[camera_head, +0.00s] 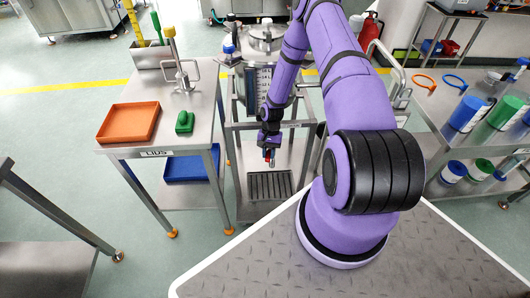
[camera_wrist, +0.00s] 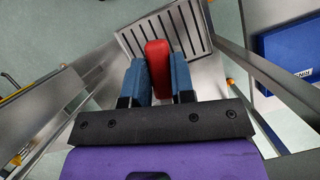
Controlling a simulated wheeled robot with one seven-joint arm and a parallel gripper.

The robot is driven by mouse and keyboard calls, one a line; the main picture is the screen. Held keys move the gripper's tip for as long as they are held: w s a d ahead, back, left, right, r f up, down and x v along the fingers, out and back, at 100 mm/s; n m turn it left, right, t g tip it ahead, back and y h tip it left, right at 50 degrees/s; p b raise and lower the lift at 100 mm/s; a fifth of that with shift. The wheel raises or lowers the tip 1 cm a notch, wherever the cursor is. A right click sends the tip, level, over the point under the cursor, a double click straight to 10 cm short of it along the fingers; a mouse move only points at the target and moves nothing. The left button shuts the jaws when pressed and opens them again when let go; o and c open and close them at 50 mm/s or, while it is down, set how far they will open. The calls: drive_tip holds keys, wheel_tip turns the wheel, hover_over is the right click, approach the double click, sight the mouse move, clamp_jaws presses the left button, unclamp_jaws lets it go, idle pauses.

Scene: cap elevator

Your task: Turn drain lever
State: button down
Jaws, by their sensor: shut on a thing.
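My gripper (camera_wrist: 162,82) has its two blue fingers closed on the red drain lever (camera_wrist: 157,48), which sticks out between the fingertips in the wrist view. The lever's grip is rounded and red; the rest of it is hidden by the fingers. In the head view my gripper (camera_head: 269,152) points down in front of the steel cap elevator (camera_head: 263,85), and only a small bit of red shows at its tip. The slotted drain grate (camera_wrist: 170,30) lies below the lever.
A steel table (camera_head: 204,136) to the left carries an orange tray (camera_head: 129,122) and a green block (camera_head: 184,122). A blue tray (camera_head: 188,168) sits on its lower shelf. Frame legs stand close on both sides of my gripper. A rack with blue and green containers (camera_head: 467,113) stands at right.

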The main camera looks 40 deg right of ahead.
drive_tip(key=shift+s+d+n+g+h, duration=0.15)
drive_tip(key=shift+s+d+n+h, duration=0.15)
drive_tip(key=shift+n, duration=0.4)
drive_tip(key=shift+s+d+n+g+h, duration=0.2)
drive_tip(key=shift+d+n, duration=0.1)
drive_tip(key=shift+n, duration=0.4)
drive_tip(key=c, duration=1)
unclamp_jaws()
drive_tip(key=shift+o, duration=0.2)
drive_tip(key=v, duration=0.7)
drive_tip(key=shift+r, duration=0.2)
drive_tip(key=shift+d, duration=0.15)
